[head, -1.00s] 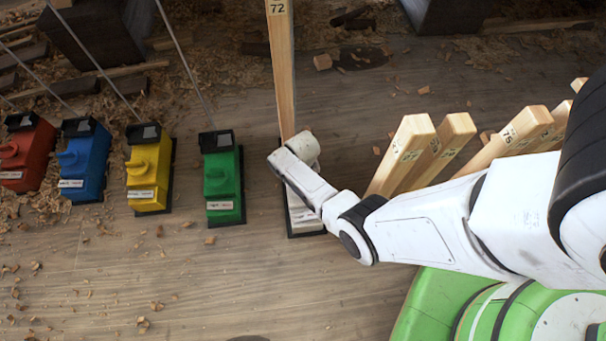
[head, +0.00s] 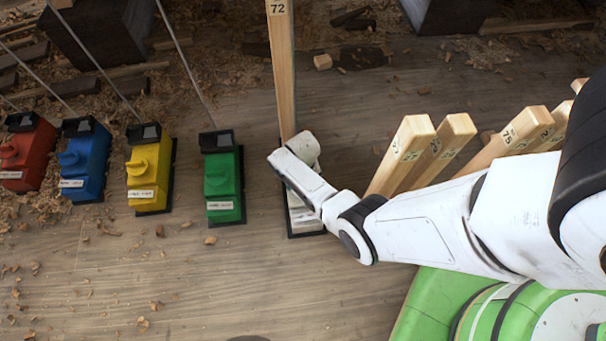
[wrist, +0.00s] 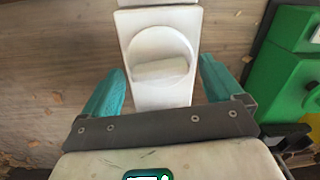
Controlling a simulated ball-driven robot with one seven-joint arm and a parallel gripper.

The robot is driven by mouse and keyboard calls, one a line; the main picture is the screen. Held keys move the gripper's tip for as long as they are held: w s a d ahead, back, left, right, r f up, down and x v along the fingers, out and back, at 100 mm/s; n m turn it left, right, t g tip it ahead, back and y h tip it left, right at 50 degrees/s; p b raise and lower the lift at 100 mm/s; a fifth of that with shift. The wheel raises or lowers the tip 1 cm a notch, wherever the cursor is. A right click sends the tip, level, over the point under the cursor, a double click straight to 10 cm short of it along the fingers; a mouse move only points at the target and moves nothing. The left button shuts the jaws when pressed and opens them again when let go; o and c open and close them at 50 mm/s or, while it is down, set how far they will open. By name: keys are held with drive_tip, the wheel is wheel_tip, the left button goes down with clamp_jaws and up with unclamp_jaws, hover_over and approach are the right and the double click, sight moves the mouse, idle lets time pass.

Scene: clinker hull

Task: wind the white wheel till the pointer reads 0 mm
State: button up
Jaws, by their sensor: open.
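The white wheel (wrist: 160,68) shows in the wrist view as a round white knob with a raised bar across it, on a white housing (wrist: 158,20). My gripper (wrist: 157,85) is open, with one teal finger on each side of the white housing. I cannot tell whether the fingers touch it. In the head view the white unit (head: 304,216) stands at the foot of a wooden post marked 72 (head: 284,80), and my arm covers most of it, including the wheel. No pointer or millimetre scale can be read in either view.
Green (head: 222,185), yellow (head: 149,180), blue (head: 85,165) and red (head: 27,155) units stand in a row to the left. Wood chips lie on the floor; the front left floor is mostly clear.

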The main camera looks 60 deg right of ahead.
drive_tip(key=shift+r, duration=0.1)
wheel_tip(320, 180, up, 11)
drive_tip(key=p, duration=0.6)
drive_tip(key=shift+f, duration=0.2)
